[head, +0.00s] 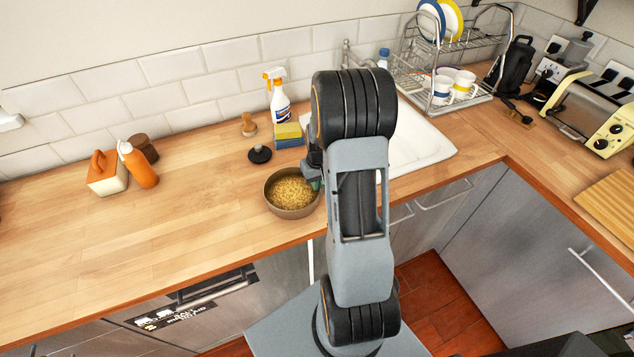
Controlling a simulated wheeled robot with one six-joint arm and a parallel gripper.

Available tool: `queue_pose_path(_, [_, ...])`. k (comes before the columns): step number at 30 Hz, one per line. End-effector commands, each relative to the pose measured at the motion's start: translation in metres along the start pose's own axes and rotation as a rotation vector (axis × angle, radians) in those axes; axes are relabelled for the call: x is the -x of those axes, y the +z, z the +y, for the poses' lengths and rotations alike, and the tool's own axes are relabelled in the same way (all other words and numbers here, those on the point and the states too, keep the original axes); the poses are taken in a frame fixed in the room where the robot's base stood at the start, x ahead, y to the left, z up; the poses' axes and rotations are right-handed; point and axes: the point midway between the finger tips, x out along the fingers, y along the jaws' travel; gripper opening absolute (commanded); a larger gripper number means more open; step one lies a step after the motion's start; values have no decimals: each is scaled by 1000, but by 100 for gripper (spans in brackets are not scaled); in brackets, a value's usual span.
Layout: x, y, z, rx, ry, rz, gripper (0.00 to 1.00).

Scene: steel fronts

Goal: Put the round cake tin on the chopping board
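The round cake tin (279,208) is brown with a pale yellowish inside or filling. It stands upright on the wooden counter left of the sink, near the front edge. My gripper (316,182) is at the tin's right rim, largely hidden behind my arm. I cannot tell whether its fingers are open or closed on the rim. The chopping board (612,203) is light wood with grooves. It lies on the right-hand counter, cut off by the picture's right edge, with nothing on its visible part.
A black stopper (260,154), sponges (288,135) and a spray bottle (278,98) stand behind the tin. The sink (420,145), dish rack (455,60) and toaster (590,115) lie to the right. The counter left of the tin is mostly clear, with an orange bottle (140,168) farther left.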

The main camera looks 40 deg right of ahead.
Motion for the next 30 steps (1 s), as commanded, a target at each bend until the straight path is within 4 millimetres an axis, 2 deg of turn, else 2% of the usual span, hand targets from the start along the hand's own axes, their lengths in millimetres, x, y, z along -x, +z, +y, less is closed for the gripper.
queue_pose_path(1, [0, 0, 0, 0, 0, 0, 13])
queue_pose_path(7, [0, 0, 0, 0, 0, -1, 32])
queue_pose_path(14, [1, 0, 0, 0, 0, 0, 32])
queue_pose_path(18, [9, -1, 0, 0, 1, 3, 32])
queue_pose_path(20, [17, -1, 0, 0, 1, 4, 32])
queue_pose_path(30, [82, -1, 0, -1, 2, 6, 32])
